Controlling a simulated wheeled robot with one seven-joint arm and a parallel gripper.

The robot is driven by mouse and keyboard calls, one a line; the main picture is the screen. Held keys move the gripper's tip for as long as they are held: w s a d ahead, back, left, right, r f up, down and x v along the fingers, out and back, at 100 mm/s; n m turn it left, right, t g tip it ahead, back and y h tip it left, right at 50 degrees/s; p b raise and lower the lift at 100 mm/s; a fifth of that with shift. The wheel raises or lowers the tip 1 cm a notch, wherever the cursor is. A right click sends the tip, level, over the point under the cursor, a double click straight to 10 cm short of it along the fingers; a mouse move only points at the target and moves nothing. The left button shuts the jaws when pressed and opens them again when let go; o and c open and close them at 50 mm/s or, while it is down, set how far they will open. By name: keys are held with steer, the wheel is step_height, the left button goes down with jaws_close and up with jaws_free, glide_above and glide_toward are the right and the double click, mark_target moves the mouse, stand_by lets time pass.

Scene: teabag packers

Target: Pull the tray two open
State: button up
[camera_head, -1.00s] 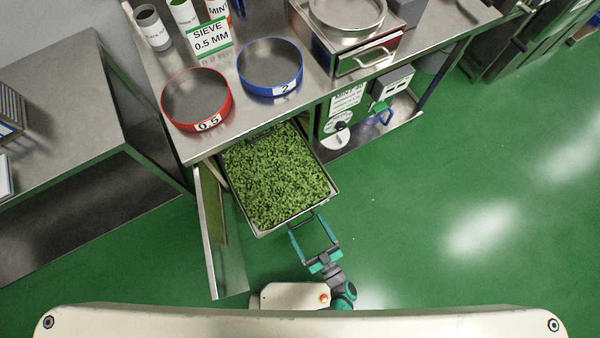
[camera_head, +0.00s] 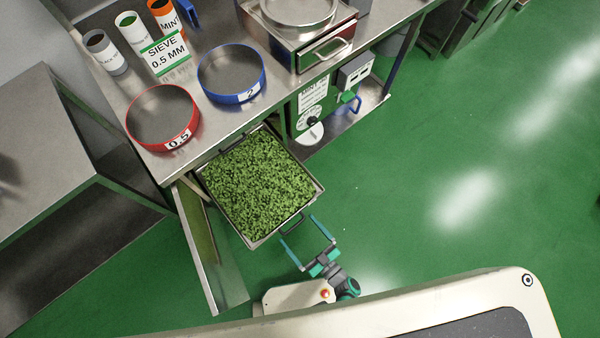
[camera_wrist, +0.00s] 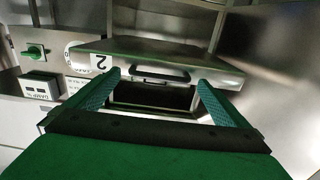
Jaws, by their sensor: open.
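Tray two (camera_head: 312,190) is a metal tray filled with green leaves, sticking out from under the steel table. In the wrist view its front (camera_wrist: 215,68) bears the label "2" and a dark handle (camera_wrist: 160,74). The handle (camera_head: 292,224) also shows at the tray's near edge in the head view. My gripper (camera_head: 296,228) is open and empty, its fingers spread wide and pointing at the tray front. In the wrist view the handle shows between the fingertips, and the fingers do not close on it.
A machine with a dial (camera_head: 310,112) is under the table to the right. Red (camera_head: 163,118) and blue (camera_head: 232,75) sieves stand on the table (camera_head: 160,165). The green floor (camera_head: 400,200) at right is clear.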

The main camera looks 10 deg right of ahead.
steer(key=v, duration=1)
steer(key=shift+s+d, duration=0.1)
steer(key=w+a+r+m+h, duration=0.1)
steer(key=a+r+m+h, duration=0.2)
steer(key=r, duration=1.4)
steer(key=w+a+r+m+h, duration=0.1)
steer(key=a+r+h, duration=0.4)
steer(key=r, duration=1.2)
steer(key=shift+w+a+r+m+g+h, duration=0.2)
steer(key=shift+a+r+m+g+h, duration=0.15)
steer(key=shift+m, duration=0.55)
